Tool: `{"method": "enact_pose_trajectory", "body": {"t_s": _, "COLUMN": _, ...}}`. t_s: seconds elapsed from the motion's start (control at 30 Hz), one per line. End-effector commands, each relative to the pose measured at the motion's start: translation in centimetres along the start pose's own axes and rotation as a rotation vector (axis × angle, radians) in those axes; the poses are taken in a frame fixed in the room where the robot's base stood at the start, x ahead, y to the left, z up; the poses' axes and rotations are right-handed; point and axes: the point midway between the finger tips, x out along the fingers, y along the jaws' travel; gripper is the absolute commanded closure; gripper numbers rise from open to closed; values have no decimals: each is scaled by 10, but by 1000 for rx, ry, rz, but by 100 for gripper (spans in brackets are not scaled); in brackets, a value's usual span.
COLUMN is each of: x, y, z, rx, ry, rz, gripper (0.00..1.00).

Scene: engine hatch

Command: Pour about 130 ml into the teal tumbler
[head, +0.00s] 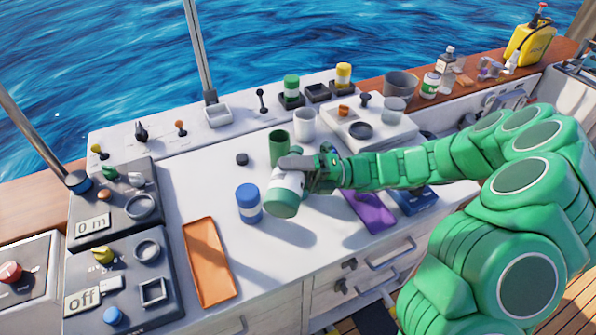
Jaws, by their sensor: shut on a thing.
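A dark green open cup (279,150), the closest match to the teal tumbler, stands upright on the white counter just behind my gripper. My gripper (296,168) is shut on a white container with a green end (285,200). The container looks tilted, with its green end towards the camera. My fingers cover part of it, and I cannot see its opening or what is inside. I see no stream of liquid. The inside of the dark green cup is too dark and small to read.
A blue jar with a white band (248,204) stands left of the held container. An orange tray (208,262) lies at front left. A white cup (304,122) stands behind the green cup. A purple item (369,211) lies right. Control panels (112,203) line the left.

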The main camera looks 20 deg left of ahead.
Motion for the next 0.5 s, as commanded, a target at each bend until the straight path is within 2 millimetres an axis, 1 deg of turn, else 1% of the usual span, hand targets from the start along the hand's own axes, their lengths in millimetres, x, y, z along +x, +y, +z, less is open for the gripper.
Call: {"method": "enact_pose_trajectory", "body": {"t_s": 0.5, "x": 1, "y": -1, "z": -2, "rx": 51, "ry": -15, "rz": 21, "gripper": 65}}
